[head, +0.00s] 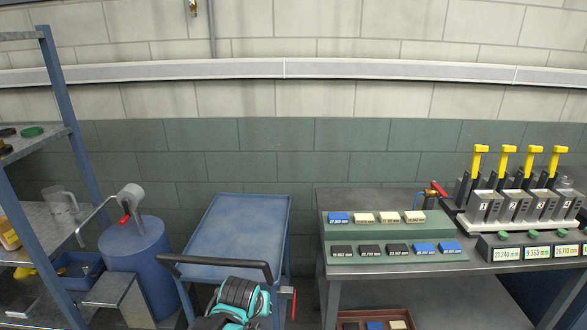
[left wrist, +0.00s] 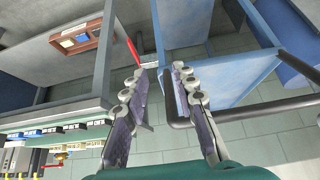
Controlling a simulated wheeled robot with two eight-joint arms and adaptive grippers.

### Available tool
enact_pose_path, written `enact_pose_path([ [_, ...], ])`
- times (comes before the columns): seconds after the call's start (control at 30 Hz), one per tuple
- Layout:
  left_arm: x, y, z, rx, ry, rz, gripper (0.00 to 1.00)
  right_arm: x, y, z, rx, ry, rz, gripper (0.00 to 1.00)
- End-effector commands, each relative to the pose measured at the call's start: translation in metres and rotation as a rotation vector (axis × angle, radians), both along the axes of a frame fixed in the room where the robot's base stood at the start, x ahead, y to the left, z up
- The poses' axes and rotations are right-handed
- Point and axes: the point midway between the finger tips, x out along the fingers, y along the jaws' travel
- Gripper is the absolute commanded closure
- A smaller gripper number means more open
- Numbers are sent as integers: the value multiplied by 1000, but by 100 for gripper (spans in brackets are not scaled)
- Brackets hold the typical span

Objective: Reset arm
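My left gripper (left wrist: 162,72) shows in the left wrist view with its two grey, purple-padded fingers apart and nothing held between them. The black handle of the blue cart (left wrist: 240,110) passes close by its right finger; I cannot tell if they touch. In the head view a teal and black part of my arm shows at the bottom centre, in front of the blue cart (head: 237,232) and its black handle (head: 215,263); its fingertips cannot be made out there. My right gripper is in neither view.
The cart top is empty. A grey workbench (head: 365,197) at right holds a green stepped rack (head: 385,232) of labelled blocks and several yellow-handled units (head: 505,195). A brown tray (head: 348,316) lies on its lower level. A blue drum (head: 137,255) and shelving (head: 62,95) stand at left.

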Motion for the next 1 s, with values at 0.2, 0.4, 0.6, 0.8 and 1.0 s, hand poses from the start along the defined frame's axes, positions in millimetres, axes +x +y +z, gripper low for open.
enact_pose_path([
  [0.2, -80, 48, 31, 0, -22, 21, 72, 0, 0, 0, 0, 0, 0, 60],
  [0.4, -143, 74, 33, 2, -43, 37, 72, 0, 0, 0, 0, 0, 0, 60],
  [0.6, -174, 84, 26, 3, -55, 44, 72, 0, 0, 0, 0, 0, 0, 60],
  [0.8, -179, 86, 24, 5, -57, 44, 72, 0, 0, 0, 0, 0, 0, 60],
  [1.0, -179, 86, 24, 5, -57, 44, 72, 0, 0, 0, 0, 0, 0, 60],
])
